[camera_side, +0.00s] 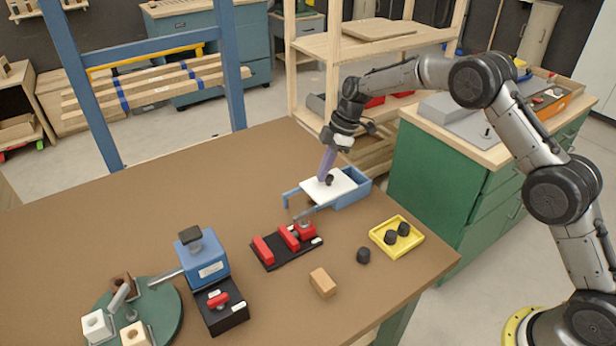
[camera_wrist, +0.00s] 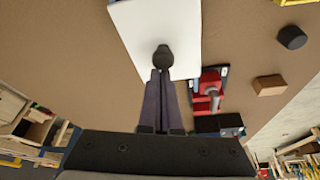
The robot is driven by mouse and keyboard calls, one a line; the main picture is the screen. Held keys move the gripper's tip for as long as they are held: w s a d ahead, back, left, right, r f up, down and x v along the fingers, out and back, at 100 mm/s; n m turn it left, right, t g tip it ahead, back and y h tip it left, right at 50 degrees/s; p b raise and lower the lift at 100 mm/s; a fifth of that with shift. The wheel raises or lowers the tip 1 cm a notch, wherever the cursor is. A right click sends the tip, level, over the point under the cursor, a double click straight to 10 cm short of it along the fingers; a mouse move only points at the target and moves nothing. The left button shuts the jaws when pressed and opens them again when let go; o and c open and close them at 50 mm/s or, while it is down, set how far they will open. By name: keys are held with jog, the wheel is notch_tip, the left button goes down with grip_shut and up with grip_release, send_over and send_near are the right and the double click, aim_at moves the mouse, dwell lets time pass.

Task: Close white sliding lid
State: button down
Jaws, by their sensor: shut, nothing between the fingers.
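The white sliding lid (camera_side: 322,187) lies on a blue box (camera_side: 355,194) near the far right part of the table. The lid sits toward the left, on blue rails that stick out from the box, and part of the box at the right is uncovered. A dark round knob (camera_side: 329,180) stands on the lid. My gripper (camera_side: 322,178) is shut and empty, its purple fingers pointing down right at the knob. In the wrist view the fingertips (camera_wrist: 160,72) meet the edge of the knob (camera_wrist: 163,57) on the white lid (camera_wrist: 150,25); whether they touch is unclear.
In front of the box is a black base with red blocks (camera_side: 285,245). A yellow tray (camera_side: 397,237) holds dark pieces; a loose dark piece (camera_side: 363,255) and a wooden block (camera_side: 323,282) lie nearby. A blue device (camera_side: 203,258) and green turntable (camera_side: 160,305) stand left. The table's left back is clear.

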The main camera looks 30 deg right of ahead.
aim_at(340, 177)
jog(key=d, duration=0.6)
jog(key=shift+a, duration=0.15)
